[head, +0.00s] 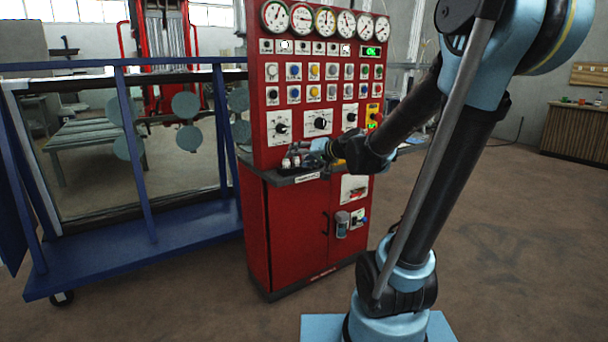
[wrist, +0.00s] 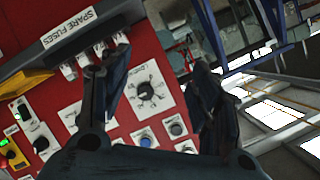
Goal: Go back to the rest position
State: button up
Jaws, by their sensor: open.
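My gripper (wrist: 160,62) is open in the wrist view, with its two dark fingers apart and nothing seen between them. Behind the gap is the red panel with a black rotary knob (wrist: 146,92). In the head view my arm reaches from the right to the red control cabinet (head: 318,225), and the gripper is close to the panel, just above the ledge; its fingers are small and hard to make out there. White fuses (wrist: 69,71) stand by the "SPARE FUSES" label (wrist: 70,27), close to the left finger in the wrist view. Whether they touch is unclear.
A blue rack (head: 140,262) with a glass pane stands left of the cabinet. Open brown floor (head: 510,240) lies to the right. A wooden counter (head: 575,132) is at the far right.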

jog(key=s+d+f+g+h, duration=0.2)
jog(key=s+d+f, duration=0.4)
jog(key=s, duration=0.3)
jog(key=s+d+f+g+h, duration=0.3)
jog(key=s+d+f, duration=0.3)
jog(key=s, duration=0.4)
jog(key=s+d+f+g+h, duration=0.3)
jog(key=s+d+f, duration=0.3)
jog(key=s+d, duration=0.2)
jog(key=shift+s+h, duration=0.8)
jog(key=shift+s, duration=0.35)
jog(key=shift+w+f, duration=0.25)
jog(key=shift+w, duration=0.25)
